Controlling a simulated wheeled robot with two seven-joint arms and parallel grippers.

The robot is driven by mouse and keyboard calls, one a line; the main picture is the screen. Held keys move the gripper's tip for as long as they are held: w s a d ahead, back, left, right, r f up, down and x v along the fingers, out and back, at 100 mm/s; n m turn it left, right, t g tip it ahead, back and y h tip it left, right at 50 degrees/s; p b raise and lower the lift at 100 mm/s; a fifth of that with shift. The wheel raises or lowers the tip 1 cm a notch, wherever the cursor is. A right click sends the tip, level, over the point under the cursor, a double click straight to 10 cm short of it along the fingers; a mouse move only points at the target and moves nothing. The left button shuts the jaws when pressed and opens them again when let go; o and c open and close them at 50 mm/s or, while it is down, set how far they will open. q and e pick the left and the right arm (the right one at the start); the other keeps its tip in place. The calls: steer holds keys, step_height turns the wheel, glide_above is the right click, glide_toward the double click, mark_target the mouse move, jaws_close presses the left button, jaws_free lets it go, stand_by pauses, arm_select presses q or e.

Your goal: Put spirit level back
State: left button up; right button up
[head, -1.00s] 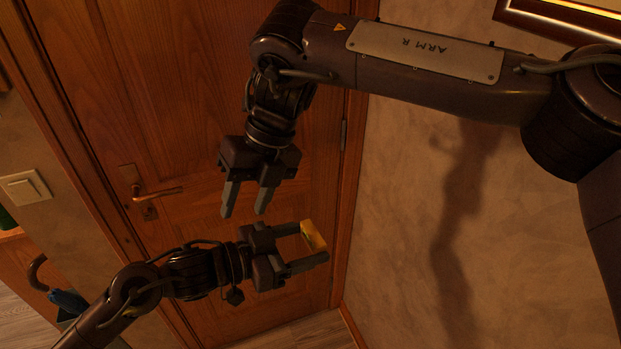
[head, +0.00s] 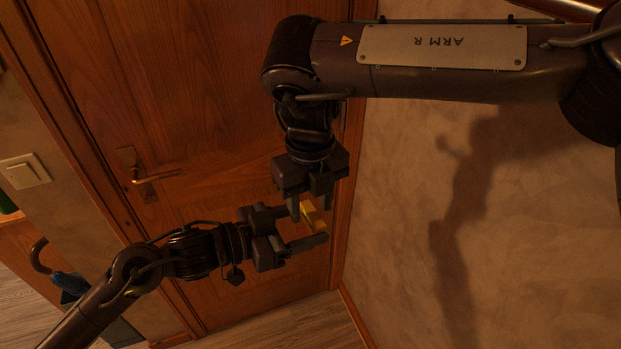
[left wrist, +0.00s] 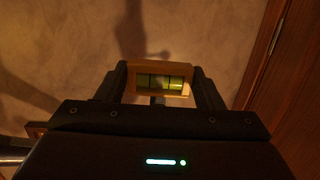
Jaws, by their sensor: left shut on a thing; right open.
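The spirit level (head: 313,216) is a small yellow block. In the left wrist view the spirit level (left wrist: 160,82) shows a green vial with dark lines and lies between both fingers. My left gripper (head: 308,224) is shut on it and holds it in the air in front of the wooden door. My right gripper (head: 307,212) points down from above, right at the spirit level. It is open, and its fingers partly overlap the level and the left fingers in the head view. I cannot tell whether they touch the level.
A wooden door (head: 200,110) with a metal handle (head: 150,178) stands behind the grippers. A plain wall (head: 400,200) is to the right. A light switch (head: 25,171) and a blue umbrella (head: 70,283) in a stand are at the left.

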mark_target(310, 214)
steer(key=shift+f, duration=1.5)
jaws_close()
arm_select(q)
steer(key=o, duration=1)
steer(key=shift+o, duration=0.2)
